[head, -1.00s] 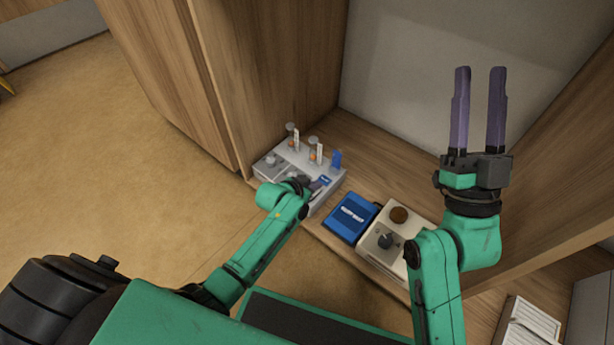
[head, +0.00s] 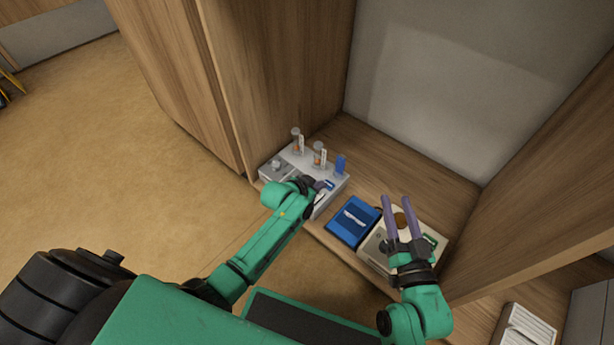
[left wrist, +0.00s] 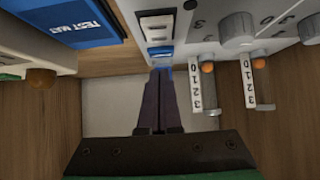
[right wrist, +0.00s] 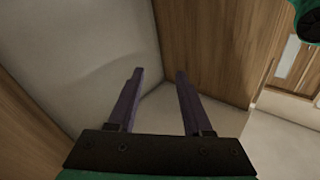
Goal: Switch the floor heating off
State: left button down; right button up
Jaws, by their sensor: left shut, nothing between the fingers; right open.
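A grey control box (head: 333,198) stands at the left on the wooden shelf. It carries dials, two upright levers with orange parts and 0–3 scales, and small rocker switches. I cannot read which control is the floor heating. My left gripper (head: 322,186) is shut and empty, its fingertips (left wrist: 161,70) close to the lower rocker (left wrist: 160,52); I cannot tell whether they touch. My right gripper (head: 397,198) is open and empty, above the beige box.
A blue book-like item (head: 353,221) lies beside the control box. The beige box (head: 372,257) with a brown knob stands right of it. Wooden walls (head: 290,60) close the niche at both sides. The shelf behind the boxes (head: 410,165) is clear.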

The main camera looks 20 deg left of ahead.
pick_arm(q)
jog(key=shift+w+r+p, duration=0.1)
jog(key=shift+r+p, duration=0.65)
pick_arm(e)
jog(key=s+f+g, duration=0.5)
jog(key=s+f, duration=0.4)
jog(key=f, duration=0.3)
pick_arm(q)
jog(key=shift+r+p, duration=0.5)
jog(key=w+r+p+v, duration=0.1)
jog(key=p+v, duration=0.4)
jog(key=v, duration=0.4)
jog(key=shift+d+r, duration=0.15)
jog(key=shift+d, duration=0.05)
pick_arm(e)
notch_tip(320, 180, up, 6)
jog(key=g, duration=0.1)
jog(key=shift+s+a+h, duration=0.3)
jog(key=shift+s+h, duration=0.1)
jog(key=shift+r, duration=0.1)
